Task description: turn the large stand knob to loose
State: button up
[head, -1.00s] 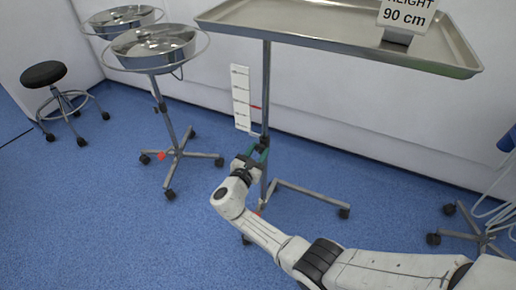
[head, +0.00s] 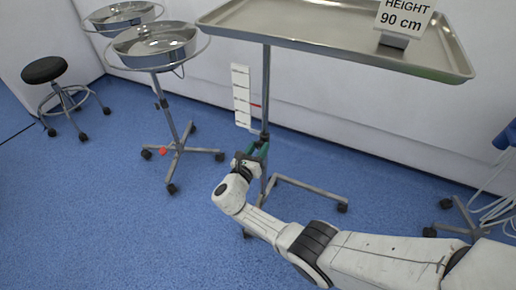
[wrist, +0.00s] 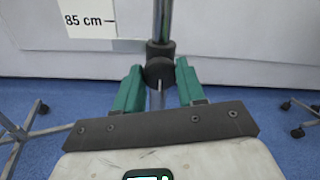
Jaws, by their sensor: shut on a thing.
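The large stand knob (wrist: 159,72) is a round black knob on the stand's steel pole (wrist: 162,22), just below a dark collar. A pale pointer line on it points downward in the wrist view. My gripper (wrist: 158,80) has its green fingers on the left and right sides of the knob and is shut on it. In the head view my gripper (head: 258,150) is at the pole, below the tray, and mostly hides the knob. The stand carries a wide steel tray (head: 330,38).
A height scale card (head: 241,96) hangs beside the pole; its 85 cm mark shows in the wrist view. A 90 cm sign (head: 404,18) stands on the tray. A basin stand (head: 172,125) and a stool (head: 45,72) are to the left. Blue floor lies open between them.

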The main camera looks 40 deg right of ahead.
jog(key=shift+f, duration=0.15)
jog(key=o, duration=1.1)
jog(key=shift+c, duration=0.2)
jog(key=shift+a, duration=0.1)
jog(key=p+v, duration=0.2)
jog(key=v, duration=0.8)
jog(key=shift+a, duration=0.35)
jog(key=shift+s, duration=0.15)
